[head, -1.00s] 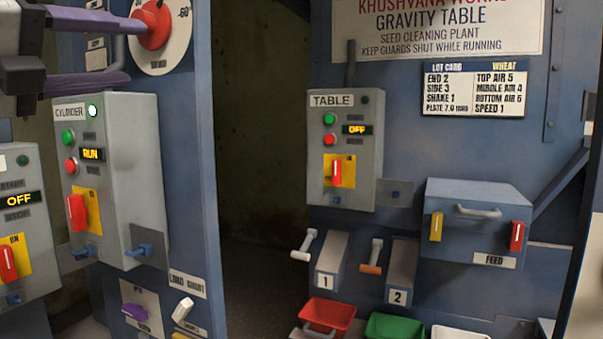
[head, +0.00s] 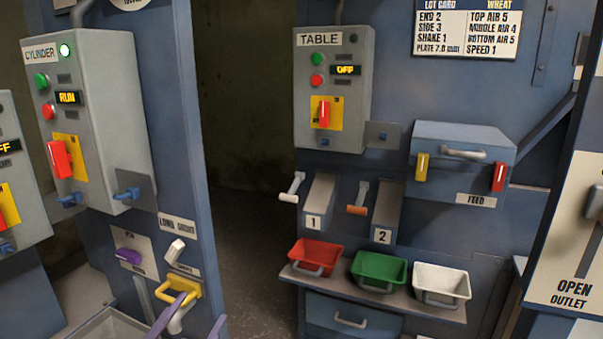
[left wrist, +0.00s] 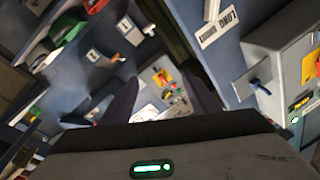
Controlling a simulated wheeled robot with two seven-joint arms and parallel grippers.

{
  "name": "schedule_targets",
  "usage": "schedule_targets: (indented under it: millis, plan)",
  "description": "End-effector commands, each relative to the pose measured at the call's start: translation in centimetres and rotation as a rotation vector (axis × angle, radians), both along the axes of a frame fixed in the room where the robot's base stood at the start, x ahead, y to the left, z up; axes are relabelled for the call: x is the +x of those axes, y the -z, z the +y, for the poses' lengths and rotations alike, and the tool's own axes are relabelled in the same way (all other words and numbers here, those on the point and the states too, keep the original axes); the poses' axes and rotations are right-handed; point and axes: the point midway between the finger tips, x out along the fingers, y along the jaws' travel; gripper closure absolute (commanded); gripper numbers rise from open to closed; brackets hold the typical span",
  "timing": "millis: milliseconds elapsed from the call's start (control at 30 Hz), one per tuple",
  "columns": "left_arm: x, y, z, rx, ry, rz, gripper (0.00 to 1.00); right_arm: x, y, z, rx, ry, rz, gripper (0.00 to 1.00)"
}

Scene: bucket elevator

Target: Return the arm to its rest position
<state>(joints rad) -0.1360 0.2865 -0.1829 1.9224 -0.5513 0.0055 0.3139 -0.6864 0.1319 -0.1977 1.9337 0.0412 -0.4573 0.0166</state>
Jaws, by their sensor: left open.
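The fingers stand apart and overlap the lower part of the yellow-handled lever (head: 180,290) in the picture; I cannot tell the gap in depth. In the left wrist view the gripper (left wrist: 163,93) is open, with nothing held between its fingers. My right gripper is not in view.
The cylinder box (head: 95,120) reads RUN and the table box (head: 333,95) reads OFF. Red (head: 316,252), green (head: 380,268) and white (head: 441,281) bins stand on a shelf. The feed box (head: 462,160) is at right, the outlet panel (head: 565,255) at the right edge.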

Motion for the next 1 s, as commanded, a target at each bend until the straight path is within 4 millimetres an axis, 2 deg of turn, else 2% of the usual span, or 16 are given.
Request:
schedule_targets:
  millis: [33, 100, 167, 200, 300, 400, 500, 633, 733, 1000]
  plan:
    - [-1.5, 4.0, 0.2, -0.045, -0.029, 0.109, 0.45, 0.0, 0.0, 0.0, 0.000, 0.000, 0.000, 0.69]
    - [-3.7, 8.9, 0.6, -0.095, -0.068, 0.253, 0.45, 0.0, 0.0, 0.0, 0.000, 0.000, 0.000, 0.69]
    - [-6.0, 12.9, 0.6, -0.135, -0.096, 0.376, 0.45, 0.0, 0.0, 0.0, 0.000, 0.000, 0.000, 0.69]
    - [-7.7, 15.4, 0.5, -0.159, -0.113, 0.456, 0.45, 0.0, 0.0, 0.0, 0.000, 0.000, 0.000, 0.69]
    - [-12.5, 21.1, 0.0, -0.214, -0.146, 0.650, 0.45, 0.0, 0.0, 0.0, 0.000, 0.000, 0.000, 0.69]
    - [-17.2, 25.3, -0.8, -0.257, -0.166, 0.816, 0.45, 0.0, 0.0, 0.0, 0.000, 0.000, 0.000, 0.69]
    - [-21.0, 28.0, -1.7, -0.289, -0.175, 0.937, 0.45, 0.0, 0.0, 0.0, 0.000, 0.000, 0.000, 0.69]
    - [-23.9, 29.7, -2.4, -0.312, -0.179, 1.026, 0.45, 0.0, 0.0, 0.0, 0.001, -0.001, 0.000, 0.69]
    - [-24.6, 30.1, -2.6, -0.317, -0.179, 1.047, 0.45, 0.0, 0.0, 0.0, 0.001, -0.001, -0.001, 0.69]
    - [-24.6, 30.1, -2.6, -0.318, -0.179, 1.046, 0.45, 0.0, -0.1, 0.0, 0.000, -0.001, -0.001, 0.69]
